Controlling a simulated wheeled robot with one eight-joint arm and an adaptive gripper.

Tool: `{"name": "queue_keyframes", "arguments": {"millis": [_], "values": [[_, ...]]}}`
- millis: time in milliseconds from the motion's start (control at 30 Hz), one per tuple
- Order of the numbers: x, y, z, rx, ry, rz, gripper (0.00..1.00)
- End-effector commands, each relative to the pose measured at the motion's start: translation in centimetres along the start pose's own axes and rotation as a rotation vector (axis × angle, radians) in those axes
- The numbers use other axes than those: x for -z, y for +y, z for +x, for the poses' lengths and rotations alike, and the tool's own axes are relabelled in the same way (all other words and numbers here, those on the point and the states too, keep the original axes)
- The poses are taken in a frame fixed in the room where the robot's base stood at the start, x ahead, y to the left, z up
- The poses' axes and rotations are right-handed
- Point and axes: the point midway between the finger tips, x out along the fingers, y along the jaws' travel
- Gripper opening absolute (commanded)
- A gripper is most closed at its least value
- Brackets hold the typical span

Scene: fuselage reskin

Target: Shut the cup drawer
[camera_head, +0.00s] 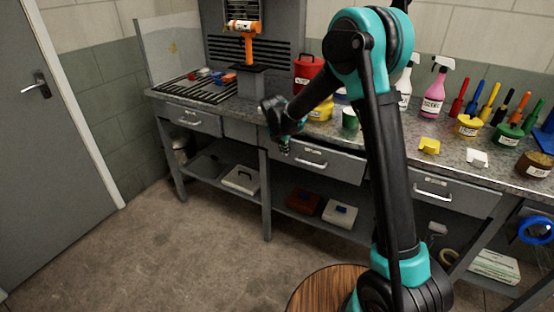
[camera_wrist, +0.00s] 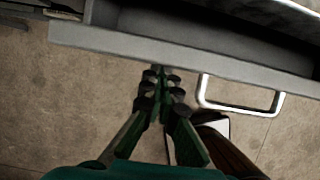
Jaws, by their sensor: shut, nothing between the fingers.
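A grey drawer (camera_head: 330,164) with a pale handle sits under the bench in the middle and stands out from it, partly open. I cannot read its label. In the wrist view its front (camera_wrist: 190,58) crosses the upper part, with its handle (camera_wrist: 240,108) at right and a dark interior behind the front edge. My gripper (camera_head: 284,148) is at the left end of this drawer front. In the wrist view my gripper (camera_wrist: 162,78) is shut and empty, its tips close to the front, left of the handle. I cannot tell if they touch it.
Other drawers flank it at left (camera_head: 193,120) and right (camera_head: 452,192). The bench top (camera_head: 222,97) holds spray bottles, a red canister (camera_head: 308,75), a green cup (camera_head: 350,119) and tools. Cases lie on the shelf below. A round wooden stool (camera_head: 320,290) stands in front; the floor at left is clear.

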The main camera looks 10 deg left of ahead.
Motion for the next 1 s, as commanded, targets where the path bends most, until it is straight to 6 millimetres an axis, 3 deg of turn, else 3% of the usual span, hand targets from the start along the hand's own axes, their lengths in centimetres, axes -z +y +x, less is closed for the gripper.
{"name": "queue_keyframes", "arguments": {"millis": [200, 400, 833, 1000], "values": [[-2.4, 0.0, 1.0, 0.000, 0.000, 0.001, 0.00], [-3.2, 0.0, 1.3, 0.000, -0.001, 0.000, 0.00], [-3.5, 0.0, 1.3, 0.000, -0.007, 0.001, 0.00], [-2.7, 0.3, 1.0, 0.000, -0.006, 0.001, 0.00]]}}
